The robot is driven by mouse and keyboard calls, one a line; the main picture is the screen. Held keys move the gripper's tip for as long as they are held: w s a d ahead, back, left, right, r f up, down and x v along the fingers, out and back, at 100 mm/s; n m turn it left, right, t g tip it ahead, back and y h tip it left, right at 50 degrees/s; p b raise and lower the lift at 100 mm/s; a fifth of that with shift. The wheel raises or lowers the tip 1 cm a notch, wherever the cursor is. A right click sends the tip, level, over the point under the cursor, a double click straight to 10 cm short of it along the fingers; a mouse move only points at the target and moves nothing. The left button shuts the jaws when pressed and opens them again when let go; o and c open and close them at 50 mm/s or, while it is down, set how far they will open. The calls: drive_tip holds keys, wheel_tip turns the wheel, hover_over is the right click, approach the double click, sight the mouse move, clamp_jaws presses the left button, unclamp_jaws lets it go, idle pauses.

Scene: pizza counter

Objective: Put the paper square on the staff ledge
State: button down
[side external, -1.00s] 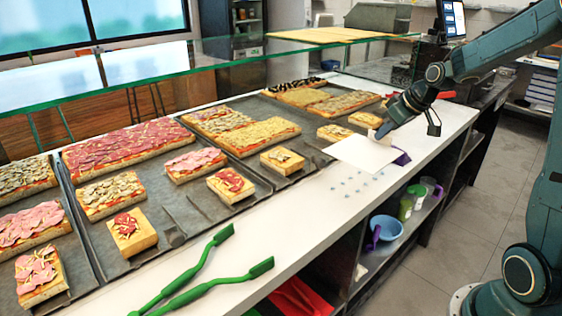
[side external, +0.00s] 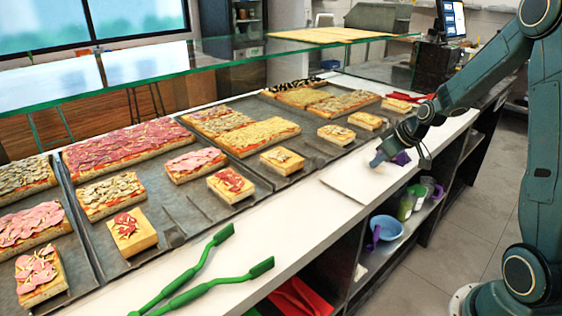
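The paper square (side external: 356,182) is a thin off-white sheet. It appears to lie flat on the white staff ledge (side external: 300,228), in front of the trays and near the ledge's right edge. My gripper (side external: 377,161) points down at the sheet's far right part, its tips at or just above the paper. The fingertips are too small to tell whether they are shut on the sheet or apart from it.
Trays of pizza slabs (side external: 125,147) line the ledge's left side. Green tongs (side external: 205,270) lie on the near ledge. A glass pane (side external: 180,62) runs above the trays. The ledge between tongs and paper is clear.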

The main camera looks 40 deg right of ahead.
drive_tip(key=shift+f, duration=0.2)
drive_tip(key=shift+f, duration=0.2)
drive_tip(key=c, duration=1.7)
unclamp_jaws()
drive_tip(key=shift+r, duration=0.25)
drive_tip(key=shift+s+r, duration=0.3)
drive_tip(key=shift+r, duration=0.15)
drive_tip(key=shift+v, duration=5.4)
